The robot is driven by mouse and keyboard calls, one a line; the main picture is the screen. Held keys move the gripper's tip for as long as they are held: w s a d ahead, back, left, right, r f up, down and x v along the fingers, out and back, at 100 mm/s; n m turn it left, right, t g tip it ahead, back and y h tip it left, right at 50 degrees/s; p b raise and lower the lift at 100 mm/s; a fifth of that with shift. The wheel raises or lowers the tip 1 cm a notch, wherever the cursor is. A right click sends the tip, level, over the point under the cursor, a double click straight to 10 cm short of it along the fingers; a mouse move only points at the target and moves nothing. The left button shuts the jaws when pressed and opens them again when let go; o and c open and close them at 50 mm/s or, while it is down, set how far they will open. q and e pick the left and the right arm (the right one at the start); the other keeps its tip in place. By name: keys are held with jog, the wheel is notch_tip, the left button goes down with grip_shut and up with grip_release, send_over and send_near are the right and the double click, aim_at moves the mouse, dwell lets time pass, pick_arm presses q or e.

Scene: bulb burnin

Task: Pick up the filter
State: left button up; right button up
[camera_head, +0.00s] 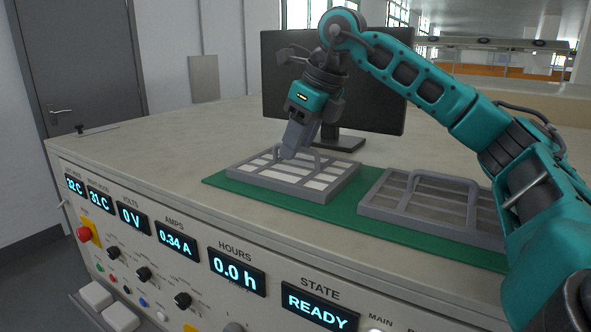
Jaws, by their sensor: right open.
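A grey rectangular filter (246,175) with white panels between its bars and a raised handle lies on the left part of a green mat. A similar grey framed piece (376,206) with a handle lies to its right; its panels look grey. My right gripper (290,153) is open and points down at the handle of the left filter, close to it. The fingers cover part of the handle, so I cannot tell if they touch it. My left gripper is not in view.
The green mat (340,216) lies on a beige bench top (160,137). A black monitor (375,100) stands behind the filter. The bench front has displays, knobs and a red button (84,234).

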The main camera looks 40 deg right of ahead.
jog(key=shift+c, duration=0.2)
grip_shut()
dwell(0.5)
